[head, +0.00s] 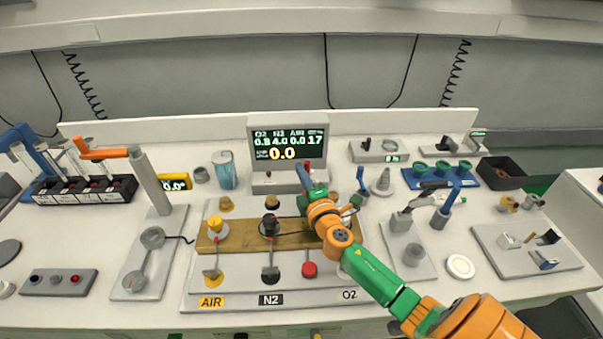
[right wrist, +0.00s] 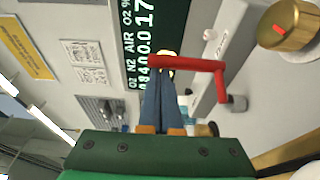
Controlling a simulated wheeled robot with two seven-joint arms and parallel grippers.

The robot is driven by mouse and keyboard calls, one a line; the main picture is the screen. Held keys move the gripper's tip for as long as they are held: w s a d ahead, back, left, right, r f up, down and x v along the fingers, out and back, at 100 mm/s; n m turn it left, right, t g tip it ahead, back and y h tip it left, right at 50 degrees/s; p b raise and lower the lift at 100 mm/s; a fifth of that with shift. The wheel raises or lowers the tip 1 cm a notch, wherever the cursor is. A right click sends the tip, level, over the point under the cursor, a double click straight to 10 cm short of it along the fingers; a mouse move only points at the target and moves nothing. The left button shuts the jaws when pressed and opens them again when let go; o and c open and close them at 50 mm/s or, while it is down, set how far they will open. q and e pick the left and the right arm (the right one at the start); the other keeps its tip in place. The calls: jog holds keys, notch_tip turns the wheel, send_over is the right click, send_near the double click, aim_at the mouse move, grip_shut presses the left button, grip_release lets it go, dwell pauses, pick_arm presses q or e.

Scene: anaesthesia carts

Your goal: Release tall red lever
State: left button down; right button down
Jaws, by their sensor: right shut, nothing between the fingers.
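In the head view only a small red part (head: 307,165) shows beside the display's foot, behind my right gripper. My right gripper (head: 305,182) has its blue fingers closed together. In the right wrist view its fingertips (right wrist: 160,80) are just at the free end of the red bar, with nothing between them. I cannot tell whether they touch the bar. My left gripper is not in view.
The display (head: 288,140) stands behind my gripper. The valve board (head: 225,285), with yellow, black and red knobs, lies in front. An orange lever on a grey post (head: 150,180) stands at the left. A blue tray of green cups (head: 412,182) is at the right.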

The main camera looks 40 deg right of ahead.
jog(key=shift+d+m+g+h+b, duration=0.1)
jog(key=shift+m+g+h+b, duration=0.45)
jog(key=shift+m+h, duration=0.65)
jog(key=shift+s+d+f+m+g+h+b, duration=0.1)
jog(key=shift+f+m+g+h+b, duration=0.1)
jog(key=shift+m+g+h+b, duration=0.75)
jog(key=m+g+h+b, duration=0.1)
jog(key=h, duration=0.1)
jog(key=h+b, duration=0.1)
jog(key=shift+s+f+m+g+h, duration=0.1)
jog(key=shift+s+m+g+h, duration=0.05)
jog(key=shift+m+g+h, duration=0.25)
jog(key=shift+d+m+g+h+b, duration=0.1)
jog(key=shift+m+g+h+b, duration=0.25)
jog(key=shift+g, duration=0.15)
jog(key=shift+s+d+r, duration=0.1)
jog(key=shift+s+r, duration=0.1)
jog(key=shift+s+d+r, duration=0.1)
jog(key=shift+s, duration=0.05)
